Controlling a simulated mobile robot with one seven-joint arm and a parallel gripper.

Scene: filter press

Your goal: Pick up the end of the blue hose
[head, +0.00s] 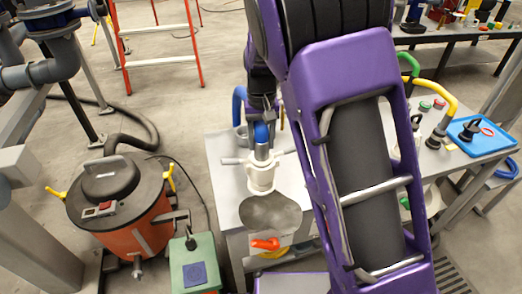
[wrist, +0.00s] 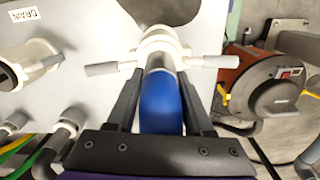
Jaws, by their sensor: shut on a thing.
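The blue hose (wrist: 160,103) runs between the two dark fingers of my gripper (wrist: 160,92) in the wrist view, and the gripper is shut on it near its end. The hose ends in a grey metal piece that meets a white fitting (wrist: 160,42) with a lever out to each side. In the head view the blue hose (head: 261,132) and the white fitting (head: 261,178) show left of my purple arm. I cannot tell how deep the metal end sits in the fitting. My arm hides part of the hose.
A red-orange drum vacuum (head: 120,205) with a dark lid stands left of the grey bench (head: 225,180). A green box (head: 193,265) stands in front. On the right, a table holds yellow and green hoses and a blue tray (head: 480,147). A red ladder (head: 155,60) stands behind.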

